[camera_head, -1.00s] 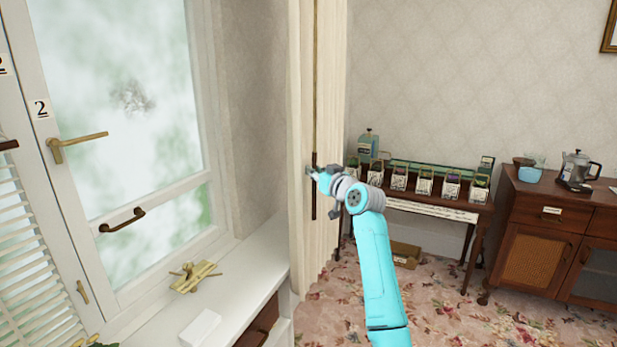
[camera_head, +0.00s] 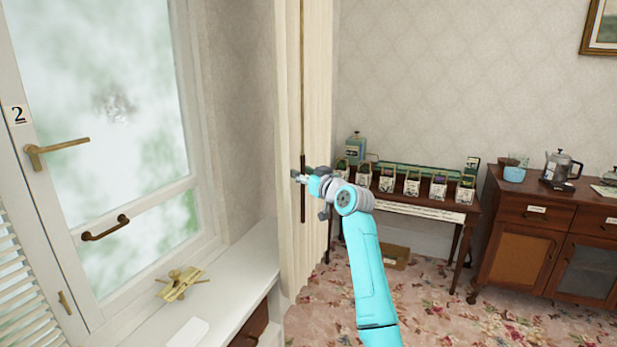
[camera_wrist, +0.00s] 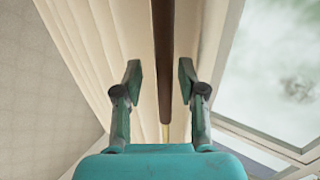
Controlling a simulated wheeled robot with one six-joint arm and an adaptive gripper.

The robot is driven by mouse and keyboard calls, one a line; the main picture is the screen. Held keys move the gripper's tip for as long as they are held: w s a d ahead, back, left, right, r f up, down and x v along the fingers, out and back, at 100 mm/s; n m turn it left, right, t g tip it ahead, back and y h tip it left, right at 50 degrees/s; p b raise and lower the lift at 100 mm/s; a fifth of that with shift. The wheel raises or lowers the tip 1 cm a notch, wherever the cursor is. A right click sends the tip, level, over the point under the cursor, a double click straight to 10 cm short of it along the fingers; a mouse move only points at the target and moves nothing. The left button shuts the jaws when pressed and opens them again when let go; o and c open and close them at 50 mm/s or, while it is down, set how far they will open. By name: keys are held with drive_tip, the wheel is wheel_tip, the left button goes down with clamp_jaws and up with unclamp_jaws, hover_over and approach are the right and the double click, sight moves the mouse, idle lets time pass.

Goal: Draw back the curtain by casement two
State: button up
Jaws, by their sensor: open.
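The cream curtain (camera_head: 318,140) hangs gathered in a narrow bunch at the right side of the window recess, and its folds fill the middle of the wrist view (camera_wrist: 100,50). A dark brown vertical rod (camera_head: 303,202) hangs along it; in the wrist view the rod (camera_wrist: 162,60) runs down between the fingers. My gripper (camera_head: 300,176) is at the rod, and in the wrist view my gripper (camera_wrist: 160,82) is open with one finger on each side of the rod, apart from it. Casement two (camera_head: 110,110), labelled 2, looks shut, with a brass handle (camera_head: 55,152).
The white sill (camera_head: 225,285) carries a brass-coloured object (camera_head: 182,284) and a white block (camera_head: 188,332). A side table (camera_head: 420,208) with several seed-packet boxes stands to the right. A wooden cabinet (camera_head: 545,235) is farther right. Flowered carpet lies between.

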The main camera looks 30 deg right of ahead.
drive_tip(key=s, duration=1.2)
drive_tip(key=shift+d, duration=0.25)
